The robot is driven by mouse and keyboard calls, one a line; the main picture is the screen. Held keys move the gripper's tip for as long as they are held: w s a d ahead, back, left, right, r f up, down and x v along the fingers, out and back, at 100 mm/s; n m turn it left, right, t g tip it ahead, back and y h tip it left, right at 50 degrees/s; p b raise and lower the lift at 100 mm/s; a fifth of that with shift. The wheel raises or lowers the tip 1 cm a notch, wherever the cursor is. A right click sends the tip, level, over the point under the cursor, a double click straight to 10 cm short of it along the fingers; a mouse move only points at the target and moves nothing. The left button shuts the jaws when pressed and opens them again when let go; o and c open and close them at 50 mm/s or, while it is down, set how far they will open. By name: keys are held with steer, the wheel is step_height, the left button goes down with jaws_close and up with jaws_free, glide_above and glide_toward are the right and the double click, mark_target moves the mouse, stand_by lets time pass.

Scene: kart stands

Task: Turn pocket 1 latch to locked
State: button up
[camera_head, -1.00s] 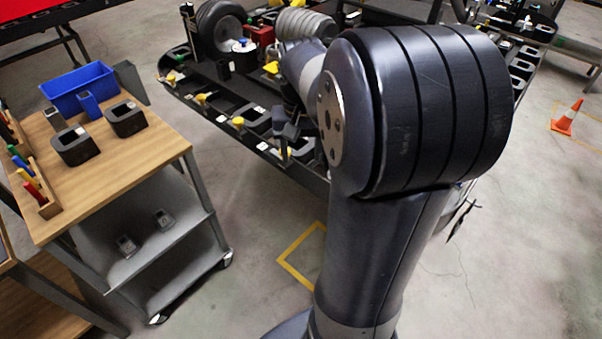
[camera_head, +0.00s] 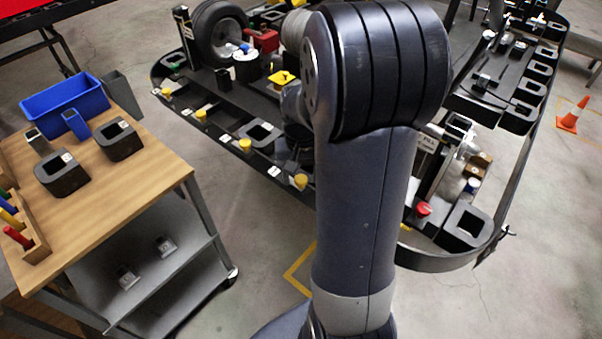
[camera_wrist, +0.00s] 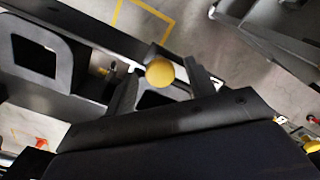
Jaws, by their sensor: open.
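Several yellow latch knobs stand along the near rim of the black kart stand (camera_head: 222,135), one of them (camera_head: 245,144) beside a square pocket. I cannot tell from the labels which one is pocket 1. Another yellow knob (camera_head: 301,181) is just below my gripper (camera_head: 297,158), which is mostly hidden by my arm in the head view. In the wrist view a round yellow knob (camera_wrist: 160,73) shows between the two spread fingers of my gripper (camera_wrist: 162,88). The fingers are open, and contact with the knob is not visible. Which way the latch points is hidden.
A wooden cart (camera_head: 110,190) with a blue bin (camera_head: 65,103) and black blocks stands at left. A wheel (camera_head: 220,33) stands on the stand. At right, a red knob (camera_head: 423,209) sits near another pocket. An orange cone (camera_head: 572,115) stands on the floor.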

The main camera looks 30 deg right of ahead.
steer(key=c, duration=1)
steer(key=shift+o, duration=0.2)
steer(key=shift+m, duration=0.4)
steer(key=m, duration=0.3)
steer(key=shift+m, duration=0.4)
steer(key=m, duration=0.9)
steer(key=shift+p, duration=0.3)
steer(key=m, duration=0.4)
steer(key=shift+m, duration=0.3)
